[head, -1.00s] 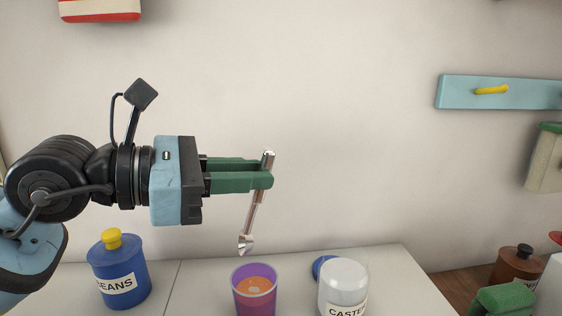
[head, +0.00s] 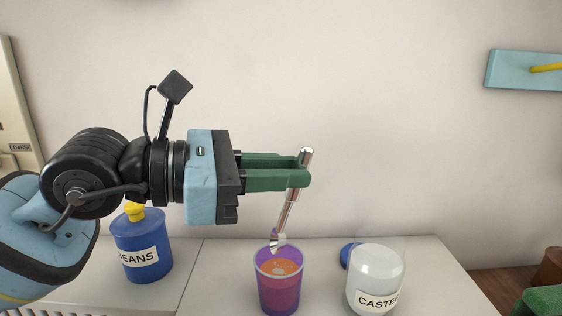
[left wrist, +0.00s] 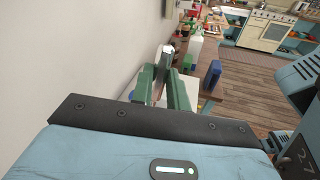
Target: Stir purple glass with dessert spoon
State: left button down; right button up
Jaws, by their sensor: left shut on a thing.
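My left gripper (head: 306,172) is shut on the upper handle of the dessert spoon (head: 288,208), a shiny metal spoon. The spoon hangs bowl down, tilted with its bowl toward the left. The purple glass (head: 278,292) stands upright on the white counter, with orange contents. In the head view the spoon's bowl overlaps the glass's back rim; it looks just above the contents, but its exact depth is unclear. My right gripper is not clearly in view.
A blue jar labelled beans (head: 142,255) stands left of the glass, and a clear jar labelled caster (head: 376,270) stands right. A blue round thing (head: 348,255) lies behind the caster jar. A green object (head: 543,301) shows at bottom right. The wall is close behind.

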aim_at(282, 222)
pick_arm(q)
notch_tip(282, 222, down, 3)
jog(key=shift+r+b, duration=0.15)
jog(key=shift+b, duration=0.5)
jog(key=shift+f+b, duration=1.65)
jog(key=shift+f, duration=0.8)
jog(key=shift+w+a, duration=0.2)
jog(key=shift+a, duration=0.1)
jog(key=shift+s+d+r, duration=0.1)
jog(key=shift+d+r, duration=0.15)
jog(key=shift+d, duration=0.3)
jog(key=shift+a, duration=0.3)
jog(key=shift+s, duration=0.1)
